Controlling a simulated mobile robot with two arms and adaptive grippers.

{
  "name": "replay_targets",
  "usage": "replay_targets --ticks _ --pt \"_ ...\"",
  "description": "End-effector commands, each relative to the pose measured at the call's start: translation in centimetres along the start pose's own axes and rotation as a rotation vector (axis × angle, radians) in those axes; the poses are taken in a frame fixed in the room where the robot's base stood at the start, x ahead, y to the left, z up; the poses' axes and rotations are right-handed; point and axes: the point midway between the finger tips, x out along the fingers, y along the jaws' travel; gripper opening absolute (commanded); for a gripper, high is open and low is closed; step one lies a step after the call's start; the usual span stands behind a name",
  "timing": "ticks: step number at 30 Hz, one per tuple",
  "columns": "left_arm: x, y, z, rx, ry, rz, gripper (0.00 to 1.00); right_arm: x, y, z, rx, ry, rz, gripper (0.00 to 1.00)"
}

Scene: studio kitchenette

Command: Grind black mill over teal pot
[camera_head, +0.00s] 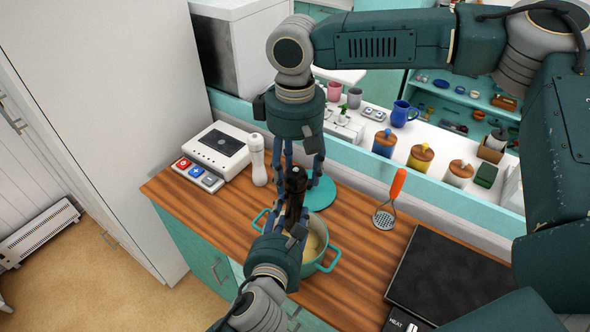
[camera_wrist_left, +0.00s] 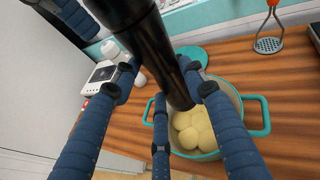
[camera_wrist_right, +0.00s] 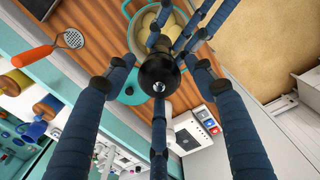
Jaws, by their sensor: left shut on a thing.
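The black mill (camera_head: 296,180) is held roughly upright above the teal pot (camera_head: 329,257), its lower end over the pot opening. My left gripper (camera_head: 290,222) is shut on the mill's body; the left wrist view shows its fingers around the mill (camera_wrist_left: 150,50). The pot (camera_wrist_left: 238,104) has a pale inside and holds several pale round potatoes (camera_wrist_left: 193,130). My right gripper (camera_head: 300,150) is above the mill, fingers pointing down. In the right wrist view its fingers are spread around the mill's round top (camera_wrist_right: 159,72), with gaps beside it, so it looks open.
A teal lid (camera_head: 320,193) lies behind the pot. A white shaker (camera_head: 256,160) and a white button device (camera_head: 217,150) stand at left. An orange-handled masher (camera_head: 390,200) and a black hob (camera_head: 450,275) are at right. Jars (camera_head: 420,158) line the ledge behind.

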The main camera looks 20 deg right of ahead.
Motion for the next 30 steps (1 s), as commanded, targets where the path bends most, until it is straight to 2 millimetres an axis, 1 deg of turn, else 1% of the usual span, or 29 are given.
replay_targets --ticks 1,3,5,11,17,23,30 --pt "-0.01 -0.02 0.15 0.0 -0.003 -0.001 0.06 -0.02 -0.01 0.0 0.0 0.0 0.0 0.4" --pt "-0.01 -0.03 0.15 0.0 -0.003 -0.001 0.06 -0.03 -0.02 -0.01 0.0 0.0 0.0 0.26" --pt "-0.01 -0.04 0.15 0.0 -0.003 -0.001 0.06 -0.04 -0.01 -0.02 0.0 0.0 0.0 0.15" --pt "-0.03 -0.09 0.15 0.0 -0.003 -0.002 0.06 -0.06 -0.01 -0.05 0.003 0.002 0.0 0.14" --pt "-0.04 -0.14 0.14 0.001 -0.003 -0.003 0.06 -0.05 -0.03 -0.07 0.046 0.002 -0.002 0.14" --pt "-0.05 -0.19 0.12 0.001 -0.003 -0.004 0.06 -0.02 -0.03 -0.09 0.163 0.003 -0.006 0.14" --pt "-0.07 -0.23 0.11 0.002 -0.003 -0.005 0.06 -0.02 -0.01 -0.12 0.376 0.002 -0.008 0.14"
